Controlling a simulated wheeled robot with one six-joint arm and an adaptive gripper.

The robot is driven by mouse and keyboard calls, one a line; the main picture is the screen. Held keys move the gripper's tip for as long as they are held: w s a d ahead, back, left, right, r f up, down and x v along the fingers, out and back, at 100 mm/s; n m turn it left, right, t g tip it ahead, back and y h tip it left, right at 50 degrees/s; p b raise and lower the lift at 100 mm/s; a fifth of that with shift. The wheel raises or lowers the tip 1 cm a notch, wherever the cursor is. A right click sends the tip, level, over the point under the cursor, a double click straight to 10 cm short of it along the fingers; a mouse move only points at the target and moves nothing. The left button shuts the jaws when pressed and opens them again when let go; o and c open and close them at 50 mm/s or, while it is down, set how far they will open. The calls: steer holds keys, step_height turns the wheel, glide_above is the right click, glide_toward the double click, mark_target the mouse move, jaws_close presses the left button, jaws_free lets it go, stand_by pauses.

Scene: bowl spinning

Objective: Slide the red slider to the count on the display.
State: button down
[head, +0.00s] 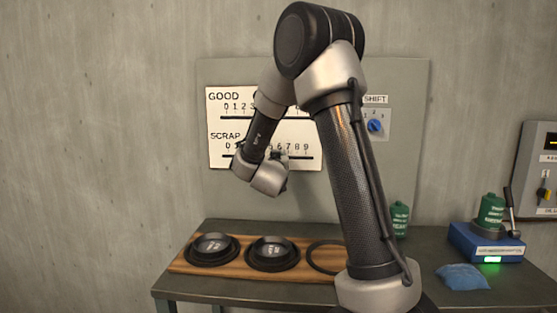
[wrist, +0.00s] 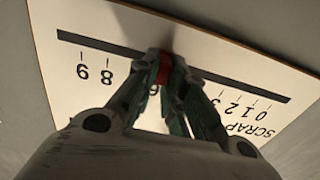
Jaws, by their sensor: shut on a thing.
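The white board (head: 218,163) on the back wall panel carries two numbered slots, GOOD above and SCRAP below. In the wrist view the SCRAP scale (wrist: 215,82) appears upside down. The red slider (wrist: 165,69) sits in its slot near the middle of the scale, beside a partly covered digit that looks like a 6; its exact reading is hidden by the fingers. My gripper (wrist: 167,76) is shut on the red slider. In the head view my gripper (head: 280,157) is in front of the SCRAP row and hides the slider. A dark display (head: 551,143) with yellow marks is cut off at the right edge, unreadable.

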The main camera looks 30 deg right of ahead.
steer(key=shift+a, duration=0.1)
steer(key=w+a, duration=0.9)
steer(key=a, duration=0.4)
steer(key=shift+a, duration=0.1)
steer(key=c, duration=1.5)
jaws_free()
steer(key=shift+s, duration=0.1)
steer(key=v, duration=1.2)
